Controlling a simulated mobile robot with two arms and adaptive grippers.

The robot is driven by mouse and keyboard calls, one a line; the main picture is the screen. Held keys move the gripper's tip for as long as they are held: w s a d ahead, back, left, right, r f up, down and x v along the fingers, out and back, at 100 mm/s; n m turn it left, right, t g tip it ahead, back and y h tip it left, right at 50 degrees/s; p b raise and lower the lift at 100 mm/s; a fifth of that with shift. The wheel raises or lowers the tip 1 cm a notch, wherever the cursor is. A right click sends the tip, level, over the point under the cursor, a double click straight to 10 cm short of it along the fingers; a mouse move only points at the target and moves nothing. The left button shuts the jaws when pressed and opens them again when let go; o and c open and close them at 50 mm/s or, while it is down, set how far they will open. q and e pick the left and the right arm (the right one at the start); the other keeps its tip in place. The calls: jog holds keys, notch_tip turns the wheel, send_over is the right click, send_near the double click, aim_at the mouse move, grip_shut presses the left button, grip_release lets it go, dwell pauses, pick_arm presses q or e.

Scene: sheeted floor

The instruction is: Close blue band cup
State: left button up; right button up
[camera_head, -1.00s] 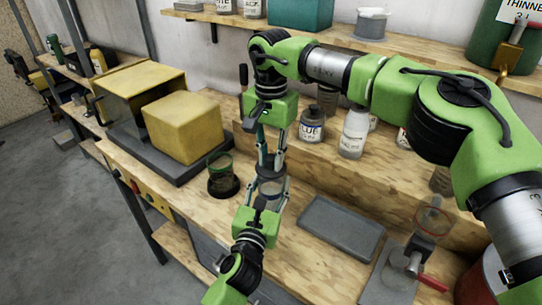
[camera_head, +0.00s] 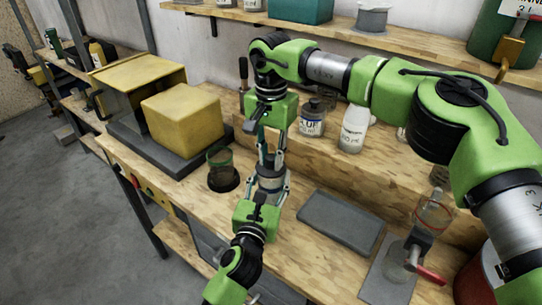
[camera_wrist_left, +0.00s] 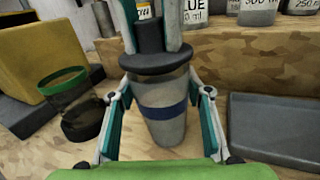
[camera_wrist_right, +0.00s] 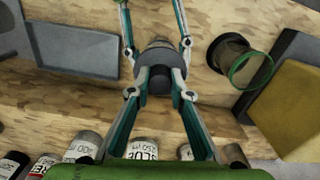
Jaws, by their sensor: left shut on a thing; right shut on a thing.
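The blue band cup (camera_wrist_left: 165,125) is grey and see-through with a dark blue band, and stands upright. My left gripper (camera_head: 271,189) is shut on it, one finger on each side, in the head and left wrist views. A dark round lid with a knob (camera_wrist_left: 155,62) is over the cup's mouth, roughly level and appearing to touch the rim. I cannot tell whether it is fully seated. My right gripper (camera_wrist_right: 160,80) points down from above and is shut on the lid's knob. In the right wrist view the lid and fingers hide most of the cup.
A green-rimmed cup (camera_head: 221,160) stands in a dark holder to the left, near a yellow block (camera_head: 185,120). A grey tray (camera_head: 340,222) lies to the right. Bottles (camera_head: 312,120) stand on the raised step behind. A clamp stand (camera_head: 410,255) is at front right.

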jog(key=shift+f, duration=0.65)
jog(key=o, duration=0.9)
jog(key=shift+c, duration=0.2)
notch_tip(320, 180, up, 12)
pick_arm(q)
jog(key=o, duration=1.7)
jog(key=shift+s, duration=0.1)
jog(key=v, duration=1.1)
jog(key=shift+s+a, duration=0.2)
jog(key=shift+s, duration=0.2)
